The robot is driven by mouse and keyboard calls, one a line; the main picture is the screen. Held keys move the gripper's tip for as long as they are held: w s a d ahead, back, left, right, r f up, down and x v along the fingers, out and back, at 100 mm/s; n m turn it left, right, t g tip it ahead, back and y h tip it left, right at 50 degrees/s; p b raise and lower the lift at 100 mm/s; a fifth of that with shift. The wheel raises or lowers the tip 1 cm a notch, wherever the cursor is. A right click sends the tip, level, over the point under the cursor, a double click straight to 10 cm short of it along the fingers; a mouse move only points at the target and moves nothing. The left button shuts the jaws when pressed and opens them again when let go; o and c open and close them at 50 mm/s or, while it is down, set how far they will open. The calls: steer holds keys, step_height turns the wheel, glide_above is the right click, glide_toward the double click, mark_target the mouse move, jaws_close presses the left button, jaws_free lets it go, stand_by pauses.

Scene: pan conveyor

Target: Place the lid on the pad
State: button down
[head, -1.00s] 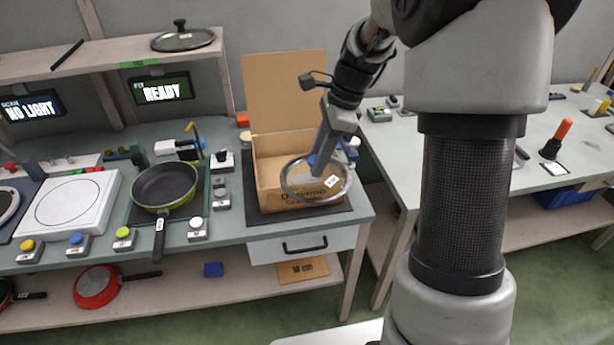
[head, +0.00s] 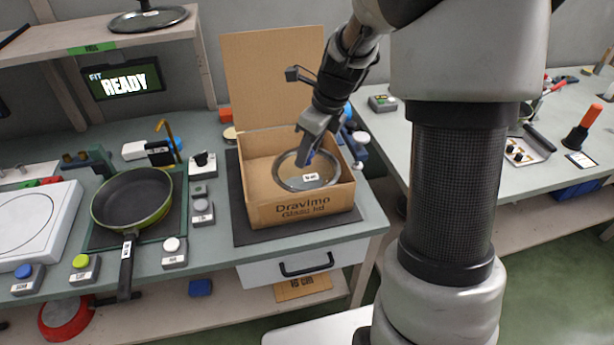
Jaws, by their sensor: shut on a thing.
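My gripper (head: 308,158) is shut on a round glass lid (head: 290,182) with a grey rim and a small white label. The lid is over the open cardboard box (head: 262,212), within the outline of its opening; I cannot tell if it touches the box. The box is marked "Dravimo Glass lid" and its flap stands up behind. It stands on a dark mat (head: 241,232). A dark pad (head: 103,236) lies under a green-rimmed frying pan (head: 132,197) to the left. The fingertips are partly hidden at the lid's knob.
Another glass lid (head: 148,18) lies on the shelf above. A screen (head: 124,80) reads "FIT READY". Small button boxes (head: 174,252) and a dial box (head: 203,165) stand between pan and box. A white plate (head: 30,225) is at far left. A second table (head: 450,150) stands right.

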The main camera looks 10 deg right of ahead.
mark_target(311, 164)
steer(key=shift+f+b, duration=0.65)
steer(key=shift+f, duration=2.35)
steer(key=shift+f, duration=0.1)
steer(key=c, duration=1.3)
jaws_free()
